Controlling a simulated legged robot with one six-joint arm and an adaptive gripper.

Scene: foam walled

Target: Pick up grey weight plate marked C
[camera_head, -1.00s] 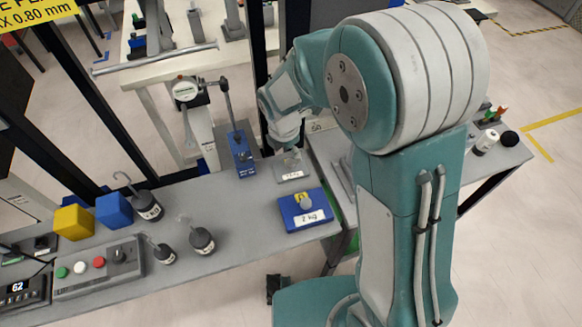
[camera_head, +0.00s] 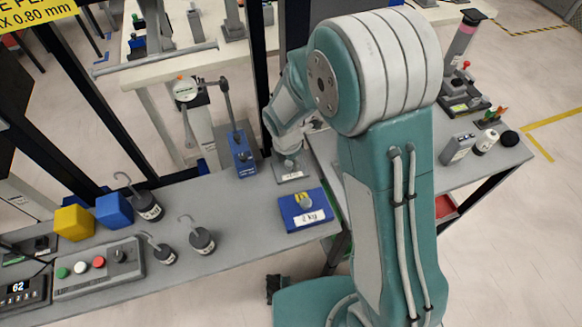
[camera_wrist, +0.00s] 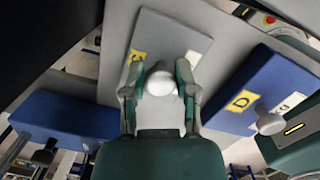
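The grey weight plate (camera_wrist: 180,38) lies on the grey bench, with a pale round knob (camera_wrist: 160,82) on top and a yellow label whose letter I cannot read. It also shows in the head view (camera_head: 296,178), partly hidden by my gripper (camera_head: 289,163). In the wrist view my gripper (camera_wrist: 159,72) is open, with one finger on each side of the knob. Gaps seem to show between the fingers and the knob.
A blue plate marked 2 kg (camera_head: 303,211) lies close beside the grey plate. A blue-based stand (camera_head: 241,155) is on its other side. Hooked weights (camera_head: 202,240), blue and yellow cubes (camera_head: 74,223) and a button box (camera_head: 98,267) stand further left.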

